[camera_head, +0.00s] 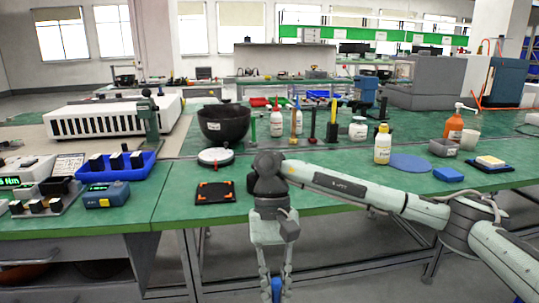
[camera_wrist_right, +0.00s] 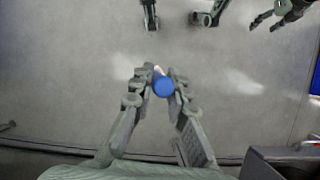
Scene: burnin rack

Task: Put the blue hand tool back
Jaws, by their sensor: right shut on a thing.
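My right gripper (camera_head: 276,279) hangs down in front of the green bench's near edge, at the bottom of the head view. It is shut on the blue hand tool (camera_head: 277,290), whose lower part is cut off by the picture edge. In the right wrist view the tool's round blue end (camera_wrist_right: 164,87) sits between the fingertips of the same gripper (camera_wrist_right: 162,80), with grey floor beyond it. A row of upright tools, including a yellow-and-black one (camera_head: 332,122), stands on the bench behind my right arm. My left gripper cannot be made out in the head view.
On the green bench (camera_head: 225,222) are a black bowl (camera_head: 224,123), a round white-topped device (camera_head: 215,156), a black square pad (camera_head: 215,191) and a yellow-capped bottle (camera_head: 382,146). A blue bin (camera_head: 117,173) stands left. A blue disc (camera_head: 410,162) lies right.

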